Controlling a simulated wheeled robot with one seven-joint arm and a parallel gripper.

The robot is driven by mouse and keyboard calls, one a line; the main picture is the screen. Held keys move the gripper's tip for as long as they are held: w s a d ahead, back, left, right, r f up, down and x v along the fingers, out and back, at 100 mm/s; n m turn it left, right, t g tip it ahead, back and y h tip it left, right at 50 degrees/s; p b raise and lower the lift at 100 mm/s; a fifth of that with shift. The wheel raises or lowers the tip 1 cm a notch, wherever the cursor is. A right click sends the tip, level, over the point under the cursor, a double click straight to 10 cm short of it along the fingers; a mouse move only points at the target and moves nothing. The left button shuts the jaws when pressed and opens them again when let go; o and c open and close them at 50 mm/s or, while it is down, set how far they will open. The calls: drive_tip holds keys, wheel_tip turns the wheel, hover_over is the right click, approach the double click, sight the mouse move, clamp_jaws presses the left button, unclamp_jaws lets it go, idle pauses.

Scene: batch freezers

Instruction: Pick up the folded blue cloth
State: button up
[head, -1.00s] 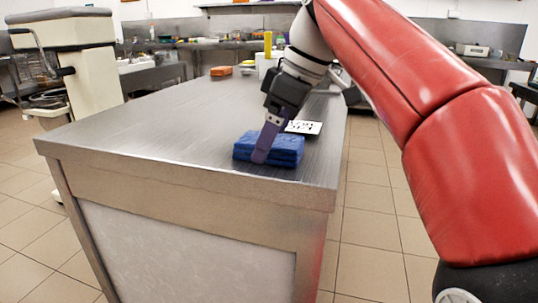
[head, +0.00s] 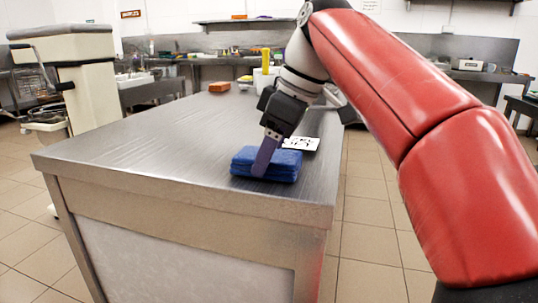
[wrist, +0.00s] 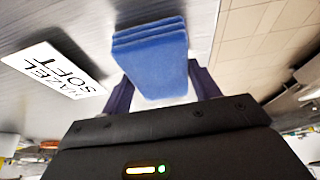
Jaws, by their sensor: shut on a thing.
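The folded blue cloth (head: 282,165) lies on the metal counter (head: 130,150) near its front right corner, stacked in several layers. My gripper (head: 262,168) reaches down from above, with one purple finger in front of the cloth. In the wrist view the blue cloth (wrist: 155,60) sits between the two purple fingers (wrist: 158,90), which are closed on its sides. The far finger is hidden by the cloth in the head view. I cannot tell for sure whether the cloth is clear of the counter.
A white card with black letters (head: 300,144) lies just behind the cloth; it shows in the wrist view (wrist: 55,78). An orange block (head: 219,87), a yellow bottle (head: 265,60) and a white container (head: 263,78) stand farther back. The counter's left side is bare.

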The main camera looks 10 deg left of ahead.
wheel_tip(320, 180, up, 8)
drive_tip(key=p, duration=0.4)
drive_tip(key=shift+w, duration=0.1)
drive_tip(key=shift+a+r, duration=0.1)
drive_tip(key=shift+r, duration=0.75)
